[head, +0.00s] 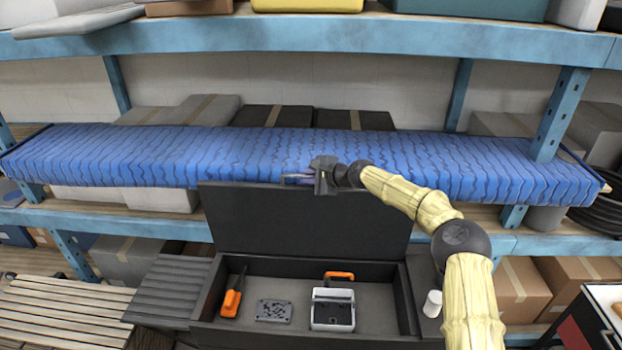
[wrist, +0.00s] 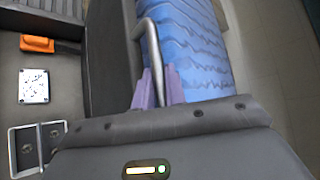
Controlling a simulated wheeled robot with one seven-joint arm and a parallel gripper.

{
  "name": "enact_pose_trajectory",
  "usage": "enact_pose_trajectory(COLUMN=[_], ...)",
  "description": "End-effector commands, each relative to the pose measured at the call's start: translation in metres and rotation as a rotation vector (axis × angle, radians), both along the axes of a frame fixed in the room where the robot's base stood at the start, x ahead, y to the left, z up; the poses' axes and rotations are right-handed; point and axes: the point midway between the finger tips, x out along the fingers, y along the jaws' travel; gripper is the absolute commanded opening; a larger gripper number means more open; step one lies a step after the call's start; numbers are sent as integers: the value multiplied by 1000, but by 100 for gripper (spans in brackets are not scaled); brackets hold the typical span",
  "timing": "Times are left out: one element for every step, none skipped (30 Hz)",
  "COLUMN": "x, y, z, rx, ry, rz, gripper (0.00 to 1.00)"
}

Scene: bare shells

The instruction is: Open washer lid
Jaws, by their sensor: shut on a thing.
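No washer is recognisable; a dark box with a lid stands in the middle of the head view. Its lid (head: 300,222) stands raised, roughly upright, behind the open tray-like box (head: 210,305). In the wrist view the lid (wrist: 108,60) is a dark panel left of the handle. My gripper (head: 300,178) is at the lid's top edge. In the wrist view the purple fingers of my gripper (wrist: 158,88) are closed around the bent grey metal handle (wrist: 150,45). The handle's lower end is hidden between the fingers.
Inside the box lie an orange-handled tool (head: 231,300), a grey plate (head: 274,311) and a white-framed case (head: 333,310). A white cup (head: 432,304) stands to the right. Blue shelving (head: 300,32) hangs above.

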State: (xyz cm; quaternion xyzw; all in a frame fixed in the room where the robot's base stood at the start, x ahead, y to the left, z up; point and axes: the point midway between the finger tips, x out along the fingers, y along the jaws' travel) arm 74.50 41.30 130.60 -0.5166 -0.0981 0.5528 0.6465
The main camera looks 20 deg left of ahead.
Motion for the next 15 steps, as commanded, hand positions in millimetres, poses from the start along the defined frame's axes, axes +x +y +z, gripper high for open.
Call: enact_pose_trajectory(x=[1,1,2,2,3,3,3,3,3,3,3,3,3,3,3], y=[2,2,2,2,2,3,3,3,3,3,3,3,3,3,3], z=[2,1,1,1,1,1,1,1,1,1,0,0,0,0,0], rx=[-3,-5,-5,-6,-7,-8,-8,-8,-9,-9,-9,-8,-9,-9,-9], ry=[8,13,19,23,27,32,33,34,36,36,36,37,36,36,36], rz=[1,0,-1,-1,-1,0,0,0,0,0,-1,0,-1,-1,-1], gripper=[0,0,0,0,0,0,0,0,0,0,0,0,0,0,0])
